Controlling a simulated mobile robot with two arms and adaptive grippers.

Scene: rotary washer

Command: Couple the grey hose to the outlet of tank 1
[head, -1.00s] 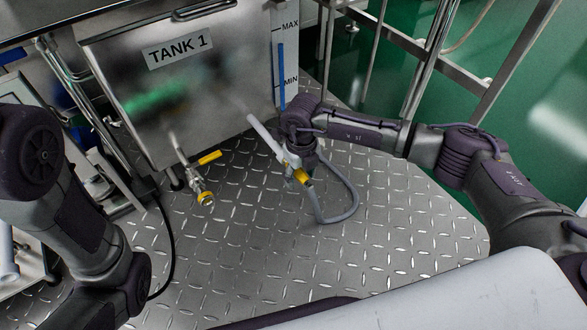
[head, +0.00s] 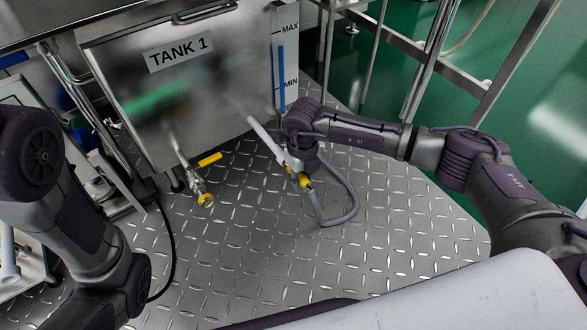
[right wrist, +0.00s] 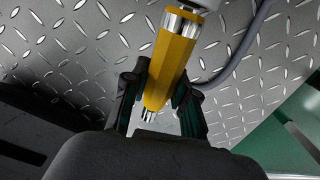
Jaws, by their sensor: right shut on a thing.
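Tank 1 (head: 135,105) is a steel tank at the upper left of the head view. Its outlet (head: 203,196) is a pipe with a yellow-handled valve (head: 210,159) and a yellow-ringed end low in front. The grey hose (head: 350,205) loops over the floor to the right of the outlet. My right gripper (head: 296,172) is at the hose's yellow-collared coupling, apart from the outlet. In the right wrist view the yellow coupling (right wrist: 172,62) lies between the fingers of my right gripper (right wrist: 162,100), which is shut on it. My left arm shows at the left; its gripper is out of view.
The diamond-plate floor (head: 240,260) is open in front of the tank. A black cable (head: 172,250) runs along the floor at the left. Metal rails (head: 430,60) stand at the upper right. A level gauge (head: 288,60) is on the tank's right side.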

